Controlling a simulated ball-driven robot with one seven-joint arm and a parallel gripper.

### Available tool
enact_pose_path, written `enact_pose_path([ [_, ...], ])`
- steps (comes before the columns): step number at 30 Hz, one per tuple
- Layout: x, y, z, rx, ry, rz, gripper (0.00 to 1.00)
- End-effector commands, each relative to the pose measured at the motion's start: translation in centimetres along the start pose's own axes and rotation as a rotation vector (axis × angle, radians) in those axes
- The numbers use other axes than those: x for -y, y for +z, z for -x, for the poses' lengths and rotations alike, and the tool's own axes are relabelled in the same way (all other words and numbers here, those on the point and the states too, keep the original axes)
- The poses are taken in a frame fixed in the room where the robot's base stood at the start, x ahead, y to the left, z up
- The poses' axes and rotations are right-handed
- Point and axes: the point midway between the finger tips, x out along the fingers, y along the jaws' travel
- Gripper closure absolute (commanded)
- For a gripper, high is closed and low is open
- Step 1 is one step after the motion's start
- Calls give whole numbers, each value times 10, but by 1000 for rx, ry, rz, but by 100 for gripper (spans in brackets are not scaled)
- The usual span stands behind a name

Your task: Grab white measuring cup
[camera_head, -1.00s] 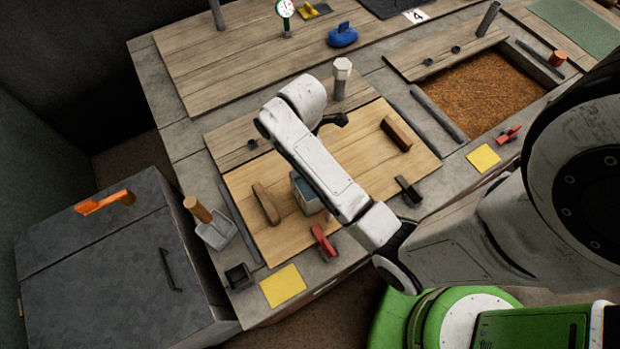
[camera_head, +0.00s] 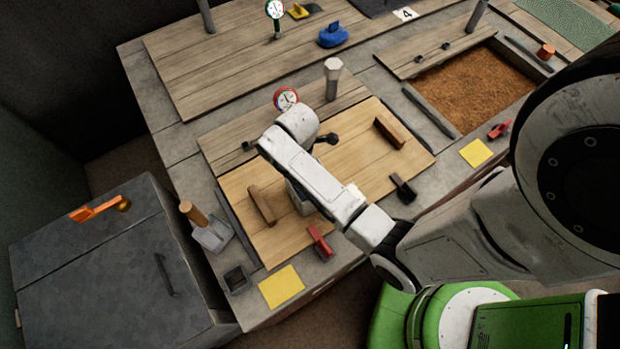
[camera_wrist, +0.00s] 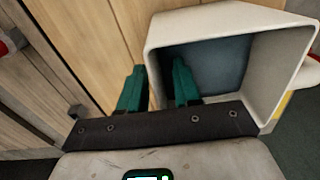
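The white measuring cup (camera_wrist: 226,17) is a square, off-white container with a blue-grey inside. It fills the upper right of the wrist view, with its open mouth facing the camera. My gripper (camera_wrist: 158,70) has two green fingers spread apart. The right finger reaches into the cup's mouth, and the left finger is outside its left wall. The wall lies between them, with visible gaps. In the head view the cup (camera_head: 296,198) is mostly hidden behind my arm on the light wooden lid. My fingers are hidden there.
The wooden lid (camera_head: 355,150) has a brown handle bar (camera_head: 262,205) left of the cup and another (camera_head: 389,132) at right. A red clamp (camera_head: 319,242) is close in front. A red-rimmed gauge (camera_head: 286,98) and a metal post (camera_head: 332,80) stand behind.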

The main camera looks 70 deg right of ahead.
Motion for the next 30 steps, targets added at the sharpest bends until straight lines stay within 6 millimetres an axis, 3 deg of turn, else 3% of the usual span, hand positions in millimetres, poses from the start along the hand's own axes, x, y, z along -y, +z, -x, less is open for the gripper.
enact_pose_path([
  [10,0,0,0,0,0,0,100],
  [30,0,0,0,0,-1,0,100],
])
